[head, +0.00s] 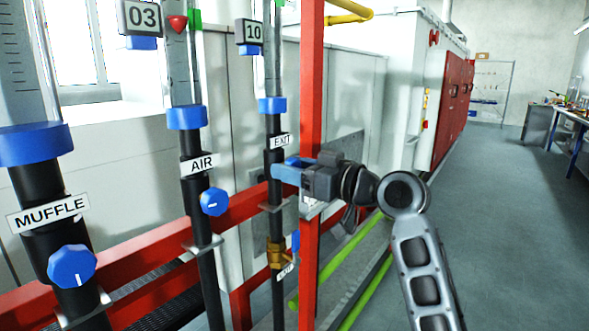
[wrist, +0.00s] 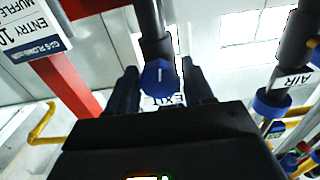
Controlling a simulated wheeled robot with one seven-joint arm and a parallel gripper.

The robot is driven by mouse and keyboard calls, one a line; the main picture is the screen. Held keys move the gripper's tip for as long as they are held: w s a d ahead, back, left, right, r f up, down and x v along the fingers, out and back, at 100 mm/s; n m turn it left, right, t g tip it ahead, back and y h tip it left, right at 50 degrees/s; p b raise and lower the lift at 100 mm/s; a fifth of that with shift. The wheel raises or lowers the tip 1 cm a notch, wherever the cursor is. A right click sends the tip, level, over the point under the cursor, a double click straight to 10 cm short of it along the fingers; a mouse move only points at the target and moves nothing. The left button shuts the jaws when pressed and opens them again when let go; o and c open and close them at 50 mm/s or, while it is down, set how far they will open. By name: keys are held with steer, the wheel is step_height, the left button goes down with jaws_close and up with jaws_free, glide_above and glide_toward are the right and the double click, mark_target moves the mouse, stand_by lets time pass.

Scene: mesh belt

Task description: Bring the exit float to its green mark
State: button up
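The EXIT flowmeter is the rightmost tube (head: 272,75) in the head view, with a blue collar and an EXIT label (head: 280,141). A display reading 10 (head: 250,32) is beside it, and a bit of green mark (head: 280,3) shows at the top edge. I cannot make out the exit float; the tube's top is cut off. My gripper (head: 287,173) is at the black pipe below the label. In the wrist view, my gripper (wrist: 159,68) has its fingers apart, either side of the blue exit knob (wrist: 158,77), with narrow gaps and no clear contact.
The AIR tube (head: 183,75), with a red float and green mark, and the MUFFLE tube (head: 28,95) stand to the left, each with a blue knob. A red post (head: 311,70) rises just right of the exit pipe. A brass valve (head: 276,252) is below. Open floor (head: 500,220) lies right.

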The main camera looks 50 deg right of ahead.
steer(key=c, duration=0.7)
steer(key=m+p, duration=0.3)
steer(key=m, duration=0.1)
steer(key=shift+m+p, duration=0.75)
steer(key=shift+m, duration=0.65)
steer(key=o, duration=1.1)
steer(key=shift+s, duration=0.1)
